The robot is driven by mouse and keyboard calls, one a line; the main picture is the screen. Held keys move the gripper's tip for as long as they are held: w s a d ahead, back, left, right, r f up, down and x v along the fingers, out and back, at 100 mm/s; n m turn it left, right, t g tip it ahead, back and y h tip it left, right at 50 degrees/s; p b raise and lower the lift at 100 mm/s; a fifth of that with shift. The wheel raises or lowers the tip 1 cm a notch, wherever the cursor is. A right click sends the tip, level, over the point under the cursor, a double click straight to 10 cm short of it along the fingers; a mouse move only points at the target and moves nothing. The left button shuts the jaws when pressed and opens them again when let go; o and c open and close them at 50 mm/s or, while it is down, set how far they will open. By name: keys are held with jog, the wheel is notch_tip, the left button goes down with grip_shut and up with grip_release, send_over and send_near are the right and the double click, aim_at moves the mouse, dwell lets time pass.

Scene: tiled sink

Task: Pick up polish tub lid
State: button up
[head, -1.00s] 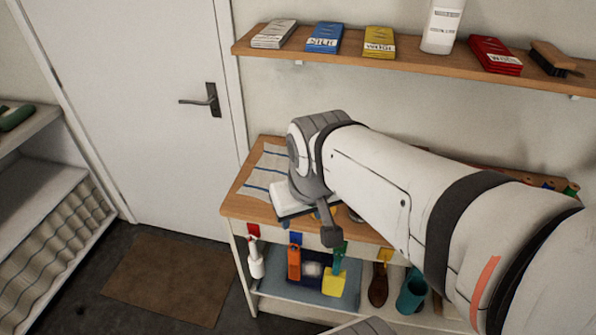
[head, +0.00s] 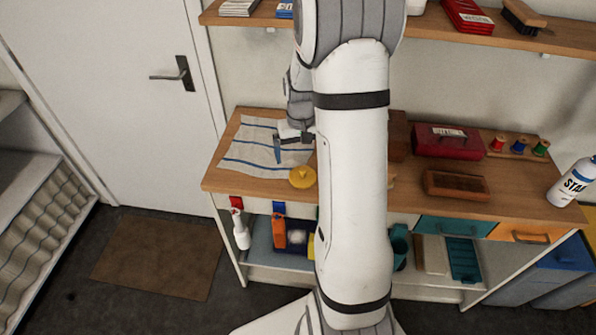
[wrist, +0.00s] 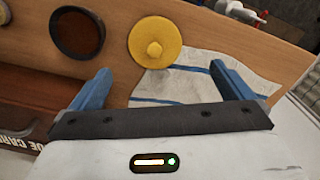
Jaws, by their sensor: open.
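The yellow round lid with a small centre knob (head: 303,177) lies on the wooden worktop near its front edge, beside the striped cloth. In the wrist view the lid (wrist: 155,42) is ahead of the fingers and partly over the cloth's edge in the picture. My gripper (wrist: 160,70) is open and empty, with its blue fingers spread apart. In the head view my gripper (head: 290,148) is over the cloth, a little behind the lid. A dark round open tub with brown contents (wrist: 78,33) stands left of the lid in the wrist view; my arm hides it in the head view.
The striped cloth (head: 250,150) covers the worktop's left end. A loaded shelf (head: 480,32) runs above.

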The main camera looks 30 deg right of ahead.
aim_at(303, 170)
jog(key=f, duration=0.2)
jog(key=f+p, duration=0.1)
jog(key=f, duration=0.2)
jog(key=f+p, duration=0.1)
jog(key=f, duration=0.2)
jog(key=shift+s+d, duration=0.1)
jog(key=shift+d, duration=0.3)
jog(key=shift+c, duration=0.2)
jog(key=c, duration=1)
